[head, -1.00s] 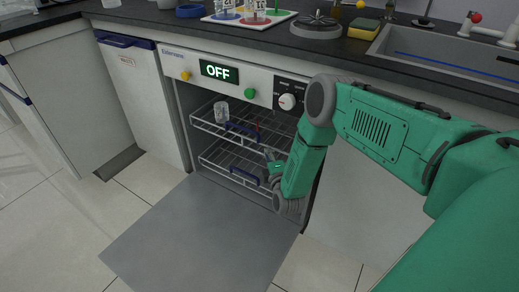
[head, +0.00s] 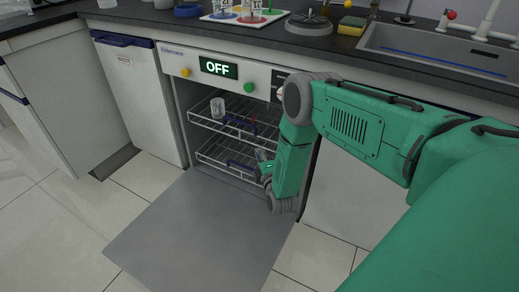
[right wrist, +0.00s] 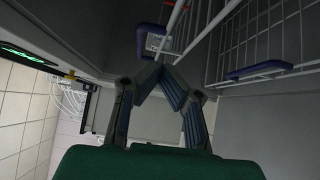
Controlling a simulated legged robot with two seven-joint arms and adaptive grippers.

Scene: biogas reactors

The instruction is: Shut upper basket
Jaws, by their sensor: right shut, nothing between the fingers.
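The upper basket (head: 205,123) is a white wire rack with a blue handle in the open washer; a clear beaker (head: 217,107) stands in it. Its blue handle (right wrist: 150,36) also shows in the right wrist view, just beyond my fingertips. My right gripper (head: 263,160) is in front of the racks at the right of the opening. In the right wrist view the gripper (right wrist: 160,74) is shut and empty, its tips close to the upper basket's front; I cannot tell whether they touch. My arm hides the basket's right end. My left gripper is out of view.
The lower basket (head: 215,155) has its own blue handle (right wrist: 262,69). The washer door (head: 190,235) lies open and flat over the floor. The panel above (head: 219,68) reads OFF. The counter with a sink runs above; the tiled floor at left is clear.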

